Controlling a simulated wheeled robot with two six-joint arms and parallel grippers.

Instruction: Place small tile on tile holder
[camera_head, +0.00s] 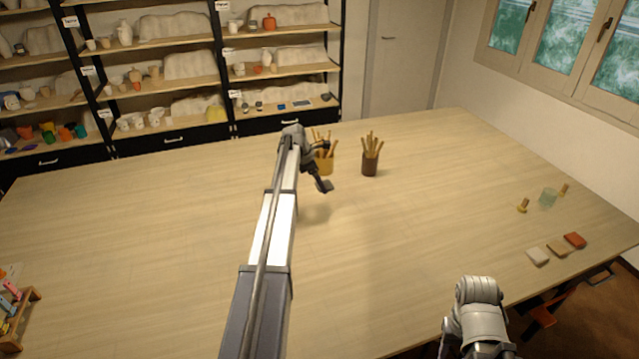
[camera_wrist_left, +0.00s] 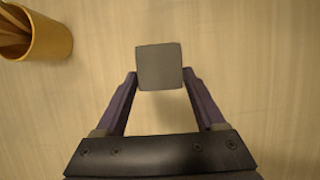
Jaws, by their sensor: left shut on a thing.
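My left gripper (camera_head: 322,184) is over the middle of the table in the head view. It is shut on a small dark grey square tile (camera_wrist_left: 159,66). In the left wrist view the tile sits between the two fingertips (camera_wrist_left: 159,84), clear of the yellow cup. In the head view the tile looks like a small dark piece at the gripper's end, above the tabletop. A wooden rack with coloured pieces (camera_head: 18,318) stands at the left edge, partly cut off; it looks like the tile holder. My right arm shows at the bottom right, its fingers out of view.
A yellow cup of wooden tools (camera_head: 325,164), also in the left wrist view (camera_wrist_left: 38,36), and a brown cup (camera_head: 370,165) stand beyond my left gripper. Several flat tiles (camera_head: 558,248) and a glass (camera_head: 547,198) are at the right.

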